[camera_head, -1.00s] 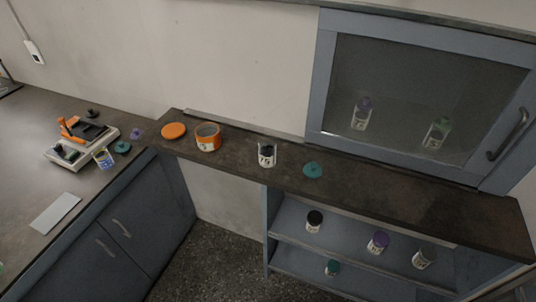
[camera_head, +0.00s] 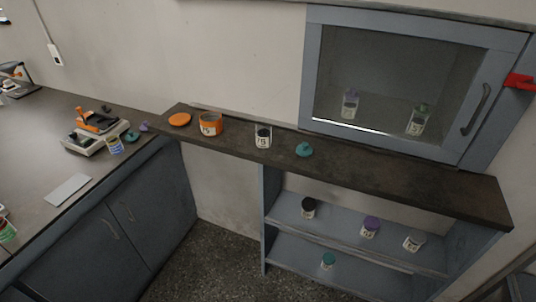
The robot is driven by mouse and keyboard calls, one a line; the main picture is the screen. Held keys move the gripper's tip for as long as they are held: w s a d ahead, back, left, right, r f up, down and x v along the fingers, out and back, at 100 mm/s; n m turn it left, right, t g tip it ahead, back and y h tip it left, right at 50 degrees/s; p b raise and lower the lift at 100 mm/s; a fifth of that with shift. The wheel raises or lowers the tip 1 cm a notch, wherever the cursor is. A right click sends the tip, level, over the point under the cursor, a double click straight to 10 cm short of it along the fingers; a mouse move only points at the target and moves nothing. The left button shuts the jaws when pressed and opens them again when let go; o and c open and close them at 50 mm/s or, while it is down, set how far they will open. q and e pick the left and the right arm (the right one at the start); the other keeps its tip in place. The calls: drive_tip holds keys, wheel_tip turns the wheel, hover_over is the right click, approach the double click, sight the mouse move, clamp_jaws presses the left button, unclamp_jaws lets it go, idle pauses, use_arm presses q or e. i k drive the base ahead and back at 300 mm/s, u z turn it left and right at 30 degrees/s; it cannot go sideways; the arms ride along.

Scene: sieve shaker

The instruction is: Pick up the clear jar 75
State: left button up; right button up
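A clear jar (camera_head: 263,137) with a white label and dark contents stands upright and open-topped on the narrow dark counter. Its label seems to end in 5, but the full number is too small to read surely. A teal lid (camera_head: 304,149) lies on the counter just right of it. Neither of my grippers shows in the head view.
An orange jar (camera_head: 210,125) and orange lid (camera_head: 180,119) stand left on the same counter. A glass-fronted cabinet (camera_head: 312,70) rises behind at right. Shelves below hold several jars, including a purple-lidded one (camera_head: 370,228). A shaker device (camera_head: 95,133) sits on the left bench. Open floor (camera_head: 225,250) lies in front.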

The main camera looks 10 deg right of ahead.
sight(264, 134)
drive_tip(key=u, duration=0.7)
drive_tip(key=i, duration=1.15)
drive_tip(key=z, duration=0.4)
